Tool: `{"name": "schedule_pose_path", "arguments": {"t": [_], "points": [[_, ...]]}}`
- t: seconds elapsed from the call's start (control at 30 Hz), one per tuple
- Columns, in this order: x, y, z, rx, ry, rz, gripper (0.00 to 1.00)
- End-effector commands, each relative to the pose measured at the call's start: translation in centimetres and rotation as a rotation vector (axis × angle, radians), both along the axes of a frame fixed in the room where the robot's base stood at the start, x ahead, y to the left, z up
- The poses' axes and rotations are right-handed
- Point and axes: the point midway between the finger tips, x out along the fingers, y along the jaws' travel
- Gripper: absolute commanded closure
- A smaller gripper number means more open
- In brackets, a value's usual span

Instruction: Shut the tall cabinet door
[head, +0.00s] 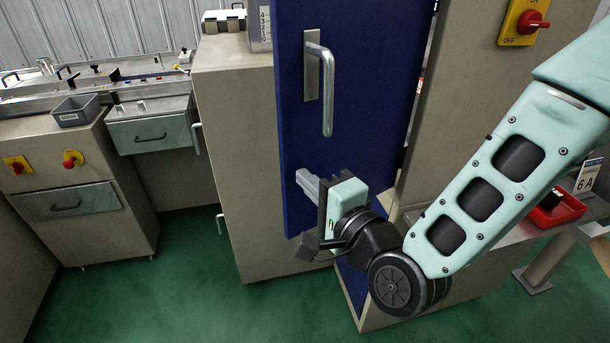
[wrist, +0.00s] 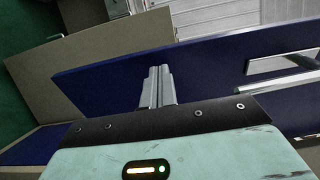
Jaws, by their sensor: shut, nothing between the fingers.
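The tall cabinet door (head: 370,75) is a dark blue panel standing open, swung out from the beige cabinet. It has a metal bar handle (head: 327,90) on its upper part. In the wrist view the door (wrist: 120,76) crosses the picture, with its handle (wrist: 280,82) at the right. My gripper (head: 306,183) is in front of the door's lower part, below the handle. Its fingers (wrist: 157,84) are together and empty, pointing at the door face. I cannot tell whether the fingertips touch the door.
A beige cabinet (head: 235,150) stands left of the door. A counter with drawers (head: 85,200) is farther left. A red tray (head: 555,212) lies on a bench at the right. The green floor (head: 180,290) is clear at the lower left.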

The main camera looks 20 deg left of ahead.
Motion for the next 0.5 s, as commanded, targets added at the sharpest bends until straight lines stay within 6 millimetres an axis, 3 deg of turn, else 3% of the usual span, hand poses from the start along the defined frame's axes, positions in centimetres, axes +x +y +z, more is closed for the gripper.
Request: {"name": "schedule_pose_path", "arguments": {"t": [0.5], "points": [[0.8, 1.01, -0.07, 0.0, 0.0, 0.0, 1.0]]}}
